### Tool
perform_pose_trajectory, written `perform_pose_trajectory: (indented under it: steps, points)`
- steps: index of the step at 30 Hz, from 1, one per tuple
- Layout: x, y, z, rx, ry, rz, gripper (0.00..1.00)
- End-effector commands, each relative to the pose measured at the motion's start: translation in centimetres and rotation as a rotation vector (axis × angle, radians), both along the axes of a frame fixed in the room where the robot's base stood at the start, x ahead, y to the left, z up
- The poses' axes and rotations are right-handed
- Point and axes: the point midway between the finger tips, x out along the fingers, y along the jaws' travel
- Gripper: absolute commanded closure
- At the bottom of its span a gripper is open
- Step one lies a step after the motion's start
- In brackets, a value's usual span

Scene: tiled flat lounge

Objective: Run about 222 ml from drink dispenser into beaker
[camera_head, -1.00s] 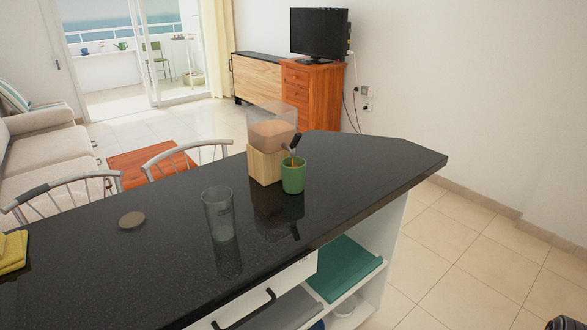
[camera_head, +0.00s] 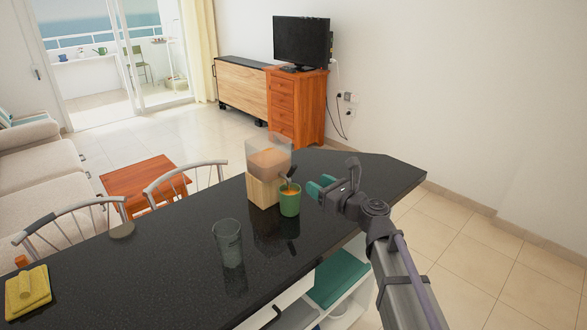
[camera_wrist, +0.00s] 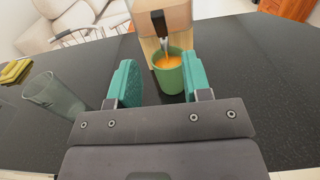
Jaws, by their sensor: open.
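The drink dispenser (camera_head: 265,192) has a wooden base and a clear tank holding orange-brown drink, with a dark tap at the front. A green beaker (camera_head: 290,203) stands upright below the tap. In the wrist view the beaker (camera_wrist: 168,76) shows orange liquid inside, and the tap (camera_wrist: 160,26) is just above it. I cannot tell the exact level. My gripper (camera_head: 321,185), with teal fingers, is open and empty, to the right of the beaker and apart from it. In the wrist view its fingers frame the beaker.
A clear glass (camera_head: 228,243) stands on the black counter (camera_head: 180,265), left of the beaker. Chairs (camera_head: 70,220) line the far edge. The counter right of the dispenser is clear.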

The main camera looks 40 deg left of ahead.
Motion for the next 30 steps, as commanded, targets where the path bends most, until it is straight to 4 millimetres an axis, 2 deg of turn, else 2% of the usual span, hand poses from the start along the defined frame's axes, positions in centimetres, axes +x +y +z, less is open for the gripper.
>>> perform_pose_trajectory:
  steps: [5, 15, 18, 21, 28, 30]
  points:
    - [0.3, 1.1, 0.0, -0.001, -0.002, 0.002, 0.55]
    - [1.7, 8.5, 0.0, -0.002, -0.005, 0.003, 0.55]
    - [1.8, 9.9, 0.0, -0.002, -0.005, 0.004, 0.55]
    - [1.9, 10.5, 0.0, -0.002, -0.005, 0.003, 0.55]
    - [1.8, 10.5, 0.0, -0.002, -0.006, 0.003, 0.55]
    - [1.8, 10.5, 0.0, -0.002, -0.006, 0.003, 0.62]
